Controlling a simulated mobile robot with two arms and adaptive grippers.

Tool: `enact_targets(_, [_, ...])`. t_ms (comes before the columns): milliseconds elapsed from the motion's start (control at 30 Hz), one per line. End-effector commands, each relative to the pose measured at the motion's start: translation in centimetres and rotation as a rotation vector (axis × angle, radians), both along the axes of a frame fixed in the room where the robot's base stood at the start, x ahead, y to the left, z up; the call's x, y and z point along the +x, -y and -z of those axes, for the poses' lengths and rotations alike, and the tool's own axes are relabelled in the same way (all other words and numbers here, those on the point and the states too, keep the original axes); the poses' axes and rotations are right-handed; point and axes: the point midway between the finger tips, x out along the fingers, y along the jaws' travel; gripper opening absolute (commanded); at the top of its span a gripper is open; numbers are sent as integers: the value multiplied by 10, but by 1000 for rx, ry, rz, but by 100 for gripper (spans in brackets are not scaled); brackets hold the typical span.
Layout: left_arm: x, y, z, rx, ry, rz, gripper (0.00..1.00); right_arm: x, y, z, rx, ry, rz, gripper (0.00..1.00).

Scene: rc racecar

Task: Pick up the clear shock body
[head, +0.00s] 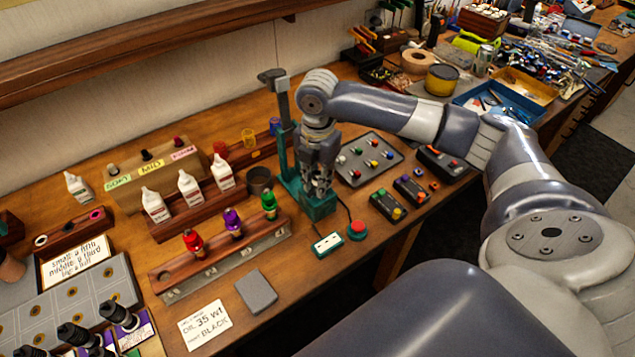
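I cannot make out a clear shock body with certainty. A small amber see-through cylinder (248,137) stands on the rear wooden rack, with a blue one (274,126) to its right. Red (193,241), purple (232,221) and green (268,203) topped pieces stand upright in the front rack (222,262). My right gripper (318,193) points down at the teal press stand (287,168), in front of its column. Its fingers are small and dark here, and I cannot tell whether they are apart or hold anything. My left gripper is out of view.
White bottles (188,187) stand in a wooden rack. A grey tray of small coloured parts (368,158) lies right of the press. The far right bench is cluttered.

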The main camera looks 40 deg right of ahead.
Motion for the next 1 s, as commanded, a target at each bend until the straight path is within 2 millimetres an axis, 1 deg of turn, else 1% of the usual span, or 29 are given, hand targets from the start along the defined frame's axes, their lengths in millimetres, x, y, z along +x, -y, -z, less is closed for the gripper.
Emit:
enact_targets(167, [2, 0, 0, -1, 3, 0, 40, 0, 0, 0, 0, 0, 0, 3])
enact_targets(467, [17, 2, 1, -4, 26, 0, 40, 0, 0, -4, 0, 0, 0, 3])
enact_targets(633, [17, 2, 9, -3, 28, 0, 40, 1, 0, -19, 1, 4, 0, 3])
enact_targets(733, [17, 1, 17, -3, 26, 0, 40, 1, -1, -36, 1, 5, -1, 3])
enact_targets(867, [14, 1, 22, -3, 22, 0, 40, -23, -14, -35, 0, 0, -5, 3])
enact_targets(1000, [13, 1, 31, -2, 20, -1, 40, -52, -33, -38, 0, 1, -7, 3])
